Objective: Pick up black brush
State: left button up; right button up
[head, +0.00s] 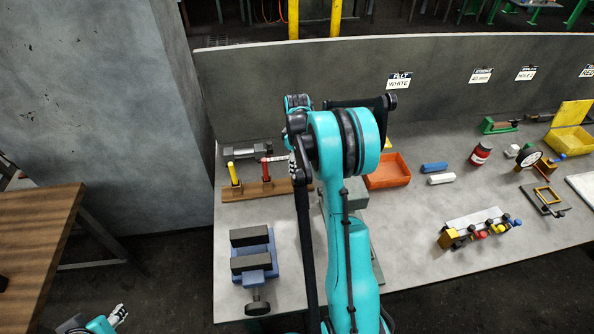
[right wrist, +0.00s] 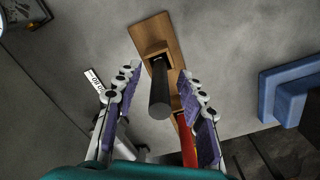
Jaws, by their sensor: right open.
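The black brush (right wrist: 160,95) shows in the right wrist view as a dark round handle standing in a wooden rack (right wrist: 153,32). My right gripper (right wrist: 165,105) is open, with one finger on each side of the handle and visible gaps between. In the head view the wooden rack (head: 233,194) is on the table's left part; the black brush is hidden there behind my right arm. A yellow handle (head: 234,174) and a red handle (head: 266,170) stand in the rack. My left gripper (head: 119,314) is low at the bottom left, away from the table; its jaw state is unclear.
The red handle (right wrist: 188,145) is close to the black one, near the right finger. A blue vise (head: 252,256) stands in front of the rack, and a grey metal tool (head: 247,152) lies behind it. An orange bin (head: 390,172) is to the right.

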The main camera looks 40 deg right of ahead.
grip_shut()
jog(key=shift+r, duration=0.1)
notch_tip(320, 180, up, 10)
jog(key=shift+f+p, duration=0.1)
jog(key=shift+p, duration=1)
